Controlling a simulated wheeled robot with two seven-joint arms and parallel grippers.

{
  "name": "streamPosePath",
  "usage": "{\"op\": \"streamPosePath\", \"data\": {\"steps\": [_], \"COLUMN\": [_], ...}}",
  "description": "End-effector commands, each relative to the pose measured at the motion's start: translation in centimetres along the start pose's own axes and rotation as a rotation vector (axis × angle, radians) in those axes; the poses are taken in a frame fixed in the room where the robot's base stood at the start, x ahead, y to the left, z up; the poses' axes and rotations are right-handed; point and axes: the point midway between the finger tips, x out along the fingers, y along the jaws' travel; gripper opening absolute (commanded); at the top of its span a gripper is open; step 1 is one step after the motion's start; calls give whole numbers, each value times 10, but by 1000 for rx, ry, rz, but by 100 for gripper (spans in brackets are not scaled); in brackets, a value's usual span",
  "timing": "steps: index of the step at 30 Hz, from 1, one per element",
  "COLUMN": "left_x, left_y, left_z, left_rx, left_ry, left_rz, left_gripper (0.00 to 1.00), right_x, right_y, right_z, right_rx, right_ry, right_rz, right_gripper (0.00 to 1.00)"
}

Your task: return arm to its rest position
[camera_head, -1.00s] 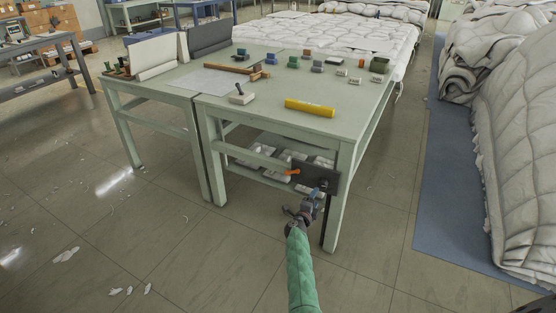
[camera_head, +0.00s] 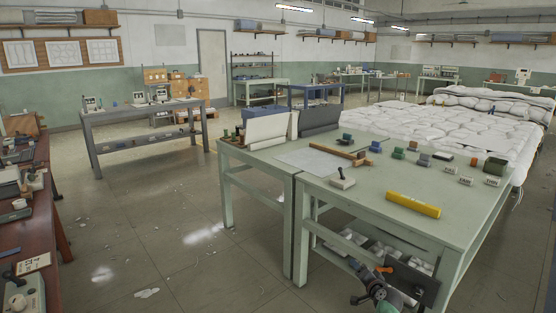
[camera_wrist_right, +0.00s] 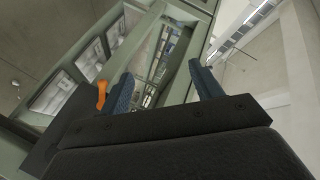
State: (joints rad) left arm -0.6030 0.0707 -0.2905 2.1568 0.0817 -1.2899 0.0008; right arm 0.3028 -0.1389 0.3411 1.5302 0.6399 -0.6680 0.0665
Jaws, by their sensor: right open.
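My right gripper (camera_head: 374,283) is low at the bottom of the head view, in front of the pale green table (camera_head: 462,228) and below its top. In the right wrist view its two blue-padded fingers (camera_wrist_right: 160,88) stand wide apart, with nothing between them. A dark panel (camera_head: 416,287) with an orange handle (camera_head: 387,268) is at the table's near side, close to the gripper. The orange handle also shows left of the fingers in the wrist view (camera_wrist_right: 102,94). Whether the gripper touches the panel cannot be told. My left gripper is not in view.
A yellow cylinder (camera_head: 413,205) and several small blocks lie on the tabletop. White packets sit on the shelf below. White duvets (camera_head: 440,122) are heaped behind. A red-brown bench (camera_head: 38,200) stands at left. The floor (camera_head: 170,240) between is mostly clear.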

Motion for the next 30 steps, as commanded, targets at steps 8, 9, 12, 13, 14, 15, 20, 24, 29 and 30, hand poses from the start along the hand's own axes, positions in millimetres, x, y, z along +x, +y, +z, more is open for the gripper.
{"op": "streamPosePath", "data": {"steps": [8,9,12,13,14,15,20,24,29,30], "left_x": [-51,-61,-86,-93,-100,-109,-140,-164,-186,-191], "left_y": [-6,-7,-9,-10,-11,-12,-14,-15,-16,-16], "left_z": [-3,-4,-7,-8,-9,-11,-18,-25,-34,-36], "left_rx": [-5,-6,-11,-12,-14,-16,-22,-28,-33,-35], "left_ry": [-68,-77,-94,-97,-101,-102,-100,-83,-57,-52], "left_rz": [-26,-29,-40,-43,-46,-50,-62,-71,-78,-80], "left_gripper": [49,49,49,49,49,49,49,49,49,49], "right_x": [-83,-102,-156,-172,-188,-208,-283,-338,-393,-406], "right_y": [-65,-70,-79,-81,-83,-85,-94,-102,-110,-110], "right_z": [39,48,73,80,87,95,126,150,177,185], "right_rx": [-368,-419,-541,-571,-598,-630,-726,-783,-826,-831], "right_ry": [-329,-377,-493,-523,-550,-582,-674,-718,-759,-775], "right_rz": [95,122,199,221,241,266,341,368,365,362], "right_gripper": [65,65,65,65,65,65,65,65,65,65]}}
